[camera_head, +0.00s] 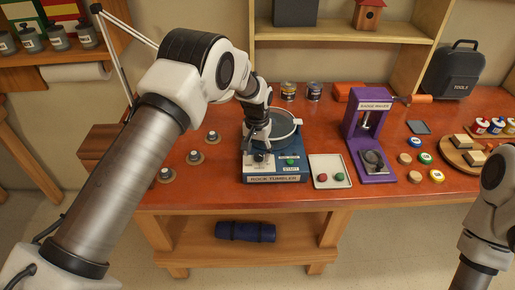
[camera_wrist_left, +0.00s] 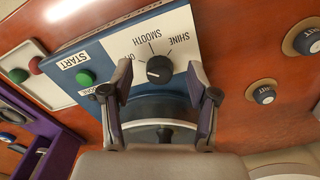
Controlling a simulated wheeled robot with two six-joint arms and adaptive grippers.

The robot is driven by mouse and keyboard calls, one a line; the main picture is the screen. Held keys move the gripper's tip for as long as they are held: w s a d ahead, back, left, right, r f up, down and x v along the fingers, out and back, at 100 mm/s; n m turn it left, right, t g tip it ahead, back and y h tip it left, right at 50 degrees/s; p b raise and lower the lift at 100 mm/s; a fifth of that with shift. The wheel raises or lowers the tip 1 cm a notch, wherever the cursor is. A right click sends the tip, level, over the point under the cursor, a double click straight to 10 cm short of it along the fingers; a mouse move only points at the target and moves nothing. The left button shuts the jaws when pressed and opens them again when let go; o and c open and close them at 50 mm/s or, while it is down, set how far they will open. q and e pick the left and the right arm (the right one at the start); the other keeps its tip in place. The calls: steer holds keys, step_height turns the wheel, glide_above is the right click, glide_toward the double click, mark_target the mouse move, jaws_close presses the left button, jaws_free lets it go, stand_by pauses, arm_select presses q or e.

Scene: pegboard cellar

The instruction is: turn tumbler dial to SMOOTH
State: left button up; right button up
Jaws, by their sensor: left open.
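The rock tumbler (camera_head: 275,178) stands on the red workbench, with a blue base and a round drum. Its black dial (camera_wrist_left: 159,69) sits on a white panel marked OFF, SMOOTH and SHINE in the left wrist view. My left gripper (camera_head: 259,147) is over the tumbler front. In the left wrist view the open fingers (camera_wrist_left: 160,76) stand either side of the dial, apart from it. The green START button (camera_wrist_left: 85,79) is beside the left finger. My right arm shows at the right edge, its gripper out of frame.
A tray (camera_head: 330,184) with red and green buttons or stones lies right of the tumbler. The purple badge maker (camera_head: 383,177) stands beyond it. Several small knobs (camera_head: 194,157) are left of the tumbler. Bare bench lies between the knobs and the tumbler.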

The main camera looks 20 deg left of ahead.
mark_target(259, 154)
arm_select(q)
steer(key=w+f, duration=0.2)
steer(key=shift+w+f, duration=0.2)
steer(key=shift+f, duration=0.1)
steer(key=shift+s+r, duration=0.15)
steer(key=shift+s, duration=0.05)
steer(key=shift+c, duration=0.7)
steer(key=shift+s+r, duration=0.25)
steer(key=shift+s, duration=0.05)
steer(key=c, duration=0.5)
steer(key=shift+s+r, duration=0.1)
steer(key=shift+s, duration=0.05)
jaws_close()
arm_select(e)
steer(key=shift+w, duration=0.65)
